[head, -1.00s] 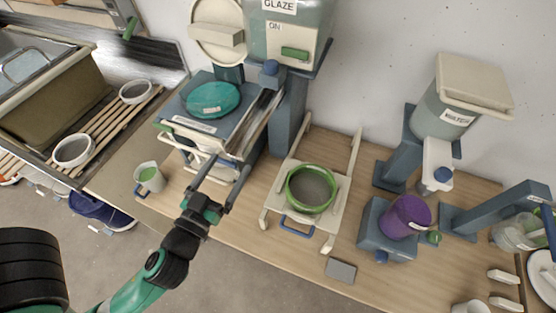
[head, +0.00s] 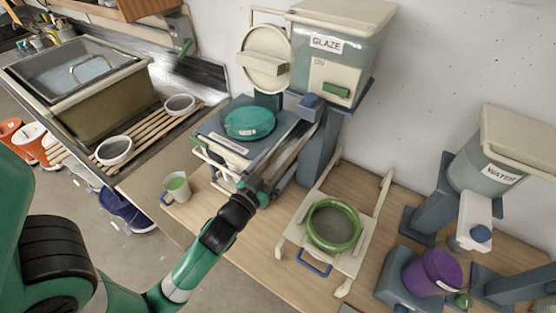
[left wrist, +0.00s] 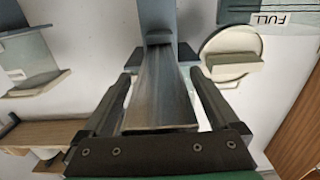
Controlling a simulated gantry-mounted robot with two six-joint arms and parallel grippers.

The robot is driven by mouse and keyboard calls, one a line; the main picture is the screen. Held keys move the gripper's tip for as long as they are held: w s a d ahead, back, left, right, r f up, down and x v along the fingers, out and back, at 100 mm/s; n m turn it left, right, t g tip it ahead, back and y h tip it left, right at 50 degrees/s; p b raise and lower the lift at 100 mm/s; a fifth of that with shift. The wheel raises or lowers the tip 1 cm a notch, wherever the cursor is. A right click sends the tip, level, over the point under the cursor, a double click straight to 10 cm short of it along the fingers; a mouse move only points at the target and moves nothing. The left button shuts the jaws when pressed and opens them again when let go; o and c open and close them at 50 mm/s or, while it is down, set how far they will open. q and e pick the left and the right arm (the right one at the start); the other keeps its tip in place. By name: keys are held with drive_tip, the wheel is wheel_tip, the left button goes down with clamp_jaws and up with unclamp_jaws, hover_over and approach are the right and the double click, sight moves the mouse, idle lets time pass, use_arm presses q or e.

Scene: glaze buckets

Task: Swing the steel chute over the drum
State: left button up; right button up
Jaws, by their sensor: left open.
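The steel chute (head: 290,147) is a grey trough below the glaze hopper. It slopes down beside the teal drum (head: 248,123), on the drum's right, and is not over it. The drum sits on a blue-grey stand. My left gripper (head: 270,166) is at the chute's lower end. In the left wrist view, the chute (left wrist: 163,90) runs between the two open fingers (left wrist: 163,95), with a gap visible on each side. The gripper's own body partly hides the chute's lower end in the head view. My right gripper is not in view.
The glaze hopper (head: 340,60) and its round cream lid (head: 265,60) stand above the chute. A green-rimmed sieve (head: 333,226) rests on a cream frame to the right. A small jug (head: 176,187) stands left of the stand. A purple bucket (head: 432,272) is at right.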

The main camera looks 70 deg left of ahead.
use_arm(q)
drive_tip(key=shift+w+a, duration=0.1)
drive_tip(key=shift+w, duration=0.05)
clamp_jaws()
idle(0.4)
